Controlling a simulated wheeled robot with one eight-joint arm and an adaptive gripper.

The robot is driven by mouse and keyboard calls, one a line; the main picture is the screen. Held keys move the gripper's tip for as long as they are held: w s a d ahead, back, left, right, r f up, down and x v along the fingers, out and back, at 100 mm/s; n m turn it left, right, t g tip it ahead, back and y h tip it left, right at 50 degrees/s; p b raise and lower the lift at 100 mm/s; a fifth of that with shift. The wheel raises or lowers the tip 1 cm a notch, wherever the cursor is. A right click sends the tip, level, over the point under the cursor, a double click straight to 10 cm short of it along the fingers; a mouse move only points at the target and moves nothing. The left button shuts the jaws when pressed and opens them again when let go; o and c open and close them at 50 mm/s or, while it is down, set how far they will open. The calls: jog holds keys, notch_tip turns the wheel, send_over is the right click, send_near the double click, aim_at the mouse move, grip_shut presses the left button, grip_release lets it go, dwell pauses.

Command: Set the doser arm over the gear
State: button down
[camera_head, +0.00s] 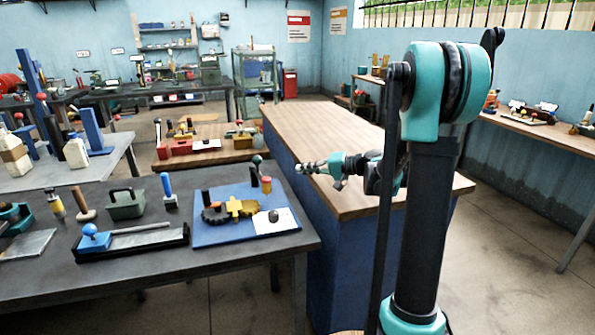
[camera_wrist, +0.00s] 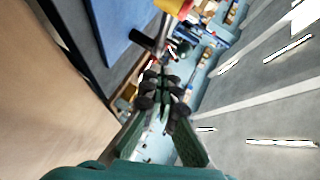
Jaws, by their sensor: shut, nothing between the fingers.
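The blue board (camera_head: 205,236) lies on the dark workbench. On it are a dark gear (camera_head: 214,216) and a yellow toothed or cross-shaped part (camera_head: 241,207). At the board's back right stands what looks like the doser, a dark upright piece (camera_head: 254,178) with a round knob on top and a red-and-yellow cup (camera_head: 266,185) beside it. The cup also shows at the top edge of the wrist view (camera_wrist: 177,8), near a dark cylinder (camera_wrist: 144,40). My gripper (camera_head: 303,168) is shut and empty, right of the doser and apart from it. Its fingers (camera_wrist: 163,82) show in the wrist view.
A white card with a dark knob (camera_head: 273,216) is at the board's right. Left of the board are a blue-knobbed tool on a black tray (camera_head: 130,243), a green box (camera_head: 126,205) and several upright tools. A wood-topped blue counter (camera_head: 320,125) stands behind my gripper.

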aim_at(265, 178)
jog(key=x, duration=0.3)
jog(key=s+x, duration=0.1)
jog(key=x, duration=0.6)
jog(key=shift+s+a+f, duration=0.2)
jog(key=shift+s+a, duration=0.05)
jog(key=shift+s+a+f, duration=0.3)
jog(key=shift+a, duration=0.35)
jog(key=s+a, duration=0.1)
jog(key=a, duration=0.1)
jog(key=shift+s+a, duration=0.35)
jog(key=shift+s, duration=0.05)
